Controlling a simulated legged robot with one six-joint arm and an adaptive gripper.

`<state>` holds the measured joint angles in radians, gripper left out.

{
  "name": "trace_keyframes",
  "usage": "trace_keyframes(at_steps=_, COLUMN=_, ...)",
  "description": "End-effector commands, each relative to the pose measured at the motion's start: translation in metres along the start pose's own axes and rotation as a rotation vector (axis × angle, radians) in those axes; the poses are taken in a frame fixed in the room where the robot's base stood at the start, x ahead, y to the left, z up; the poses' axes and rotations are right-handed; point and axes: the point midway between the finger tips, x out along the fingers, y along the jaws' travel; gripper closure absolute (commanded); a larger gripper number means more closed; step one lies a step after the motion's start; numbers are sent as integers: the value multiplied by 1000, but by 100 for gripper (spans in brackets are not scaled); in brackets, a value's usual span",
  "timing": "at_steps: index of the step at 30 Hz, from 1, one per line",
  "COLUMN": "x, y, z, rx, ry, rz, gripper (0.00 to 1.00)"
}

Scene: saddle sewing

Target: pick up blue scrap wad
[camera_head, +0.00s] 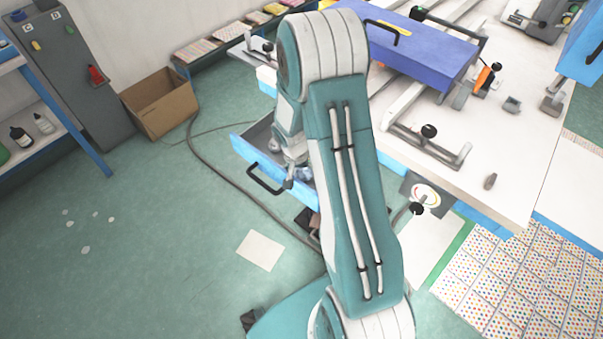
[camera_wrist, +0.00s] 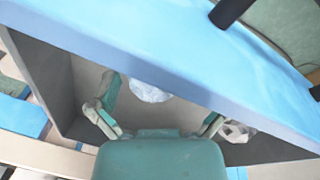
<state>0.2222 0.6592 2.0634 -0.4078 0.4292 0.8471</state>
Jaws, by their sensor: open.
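A pale bluish-white crumpled wad (camera_wrist: 150,91) lies inside the open drawer, close to the blue drawer front (camera_wrist: 190,62) and partly hidden by it. It looks like the blue scrap wad, though its colour is washed out. My gripper (camera_wrist: 158,112) is open, its two fingers spread on either side below the wad in the wrist view, with nothing between them. Whether it touches the wad I cannot tell. In the head view my gripper (camera_head: 292,172) is at the open drawer (camera_head: 247,152), and the wad is not visible there.
A whitish crumpled lump (camera_wrist: 238,132) is by my right finger. The black drawer handle (camera_head: 263,182) sticks out in front. A workbench (camera_head: 500,160) with tools and a blue box (camera_head: 420,50) stands above the drawer. A cardboard box (camera_head: 160,105) sits on the floor at left.

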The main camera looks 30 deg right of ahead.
Motion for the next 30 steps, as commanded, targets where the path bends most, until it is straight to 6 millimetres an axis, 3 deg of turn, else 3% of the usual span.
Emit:
trace_keyframes(at_steps=7, x=2, y=-2, z=2, rx=1, ry=3, rz=3, gripper=0)
trace_keyframes(at_steps=9, x=1, y=-3, z=2, rx=0, ry=4, rz=4, gripper=21)
trace_keyframes(at_steps=14, x=1, y=-4, z=3, rx=0, ry=4, rz=4, gripper=47)
trace_keyframes(at_steps=25, x=2, y=-1, z=1, rx=2, ry=1, rz=2, gripper=49)
trace_keyframes(at_steps=30, x=-6, y=-1, z=0, rx=1, ry=5, rz=3, gripper=50)
